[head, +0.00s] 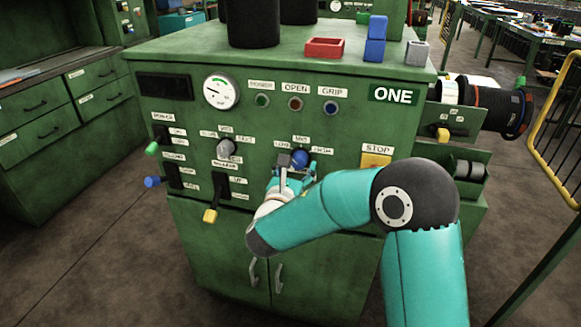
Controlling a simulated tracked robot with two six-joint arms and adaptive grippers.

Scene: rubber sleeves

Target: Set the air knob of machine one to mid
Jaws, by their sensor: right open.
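Machine one is the green cabinet (350,120) with the ONE sign (393,95). A blue round knob (299,158) sits on its front panel, with small labels around it that are hard to read. I take this as the air knob; its pointer direction cannot be made out. My right gripper (291,168) is open just in front of and below the blue knob and partly overlaps it. I cannot tell whether it touches the knob. A grey knob (226,148) is further left on the panel. My left gripper is not in view.
A yellow STOP plate (375,160) is right of the blue knob. Levers with green (152,149), blue (152,182) and yellow (210,215) ends stick out on the left. A yellow rail (548,130) stands at right.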

